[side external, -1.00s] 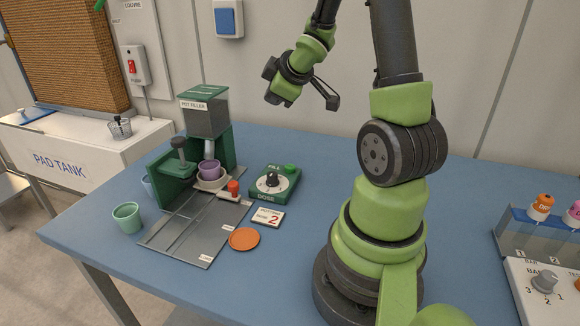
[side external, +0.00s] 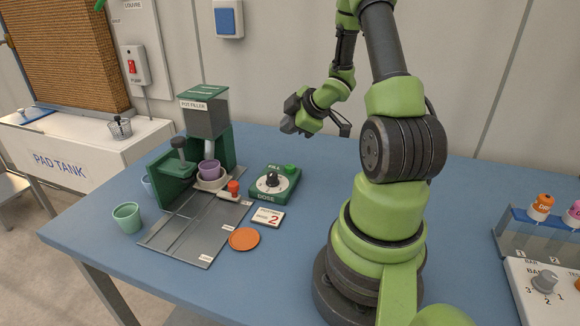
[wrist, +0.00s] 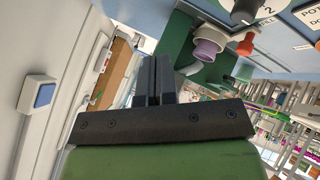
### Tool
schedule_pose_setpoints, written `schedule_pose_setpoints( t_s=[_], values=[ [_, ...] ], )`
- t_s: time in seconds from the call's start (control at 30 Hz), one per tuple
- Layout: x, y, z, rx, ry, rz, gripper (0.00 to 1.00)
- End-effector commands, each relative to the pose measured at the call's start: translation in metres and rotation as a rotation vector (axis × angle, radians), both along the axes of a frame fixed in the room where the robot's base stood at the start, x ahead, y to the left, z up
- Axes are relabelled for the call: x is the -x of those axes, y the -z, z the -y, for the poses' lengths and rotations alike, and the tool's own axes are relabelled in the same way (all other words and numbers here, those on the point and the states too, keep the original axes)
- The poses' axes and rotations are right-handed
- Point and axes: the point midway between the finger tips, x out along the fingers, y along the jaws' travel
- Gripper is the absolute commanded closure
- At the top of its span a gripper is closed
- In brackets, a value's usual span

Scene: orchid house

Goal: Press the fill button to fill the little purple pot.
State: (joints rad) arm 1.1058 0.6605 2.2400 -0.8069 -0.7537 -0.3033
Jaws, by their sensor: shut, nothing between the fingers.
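The little purple pot (side external: 209,169) sits in a pale ring holder under the spout of the pot filler (side external: 206,113); it also shows in the wrist view (wrist: 208,45). The green fill button (side external: 291,168) is on the back right corner of the green dose box (side external: 266,197), beside the word FILL. The box has a black dose knob (side external: 271,180) on top. My gripper (side external: 289,126) is shut and empty, in the air above and behind the fill button, apart from it. In the wrist view its shut fingers (wrist: 154,78) stand in the middle.
An orange-red knob (side external: 233,187) stands on a slide next to the pot. An orange saucer (side external: 244,239) and a card reading 2 (side external: 268,217) lie in front of the box. A green cup (side external: 127,218) is at left. The table right of the box is clear up to my base.

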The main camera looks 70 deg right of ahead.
Motion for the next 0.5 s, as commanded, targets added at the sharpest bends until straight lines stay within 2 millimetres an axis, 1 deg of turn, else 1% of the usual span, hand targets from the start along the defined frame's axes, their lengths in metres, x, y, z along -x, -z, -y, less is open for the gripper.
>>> schedule_pose_setpoints(
  t_s=[0.03, 0.3, 0.5],
  values=[
    [0.0, 0.007, -0.001, -0.005, 0.0, -0.001, 1.0],
    [0.001, 0.046, -0.001, -0.005, 0.002, -0.004, 1.0],
    [0.0, 0.067, 0.0, -0.001, 0.001, -0.002, 1.0]
  ],
)
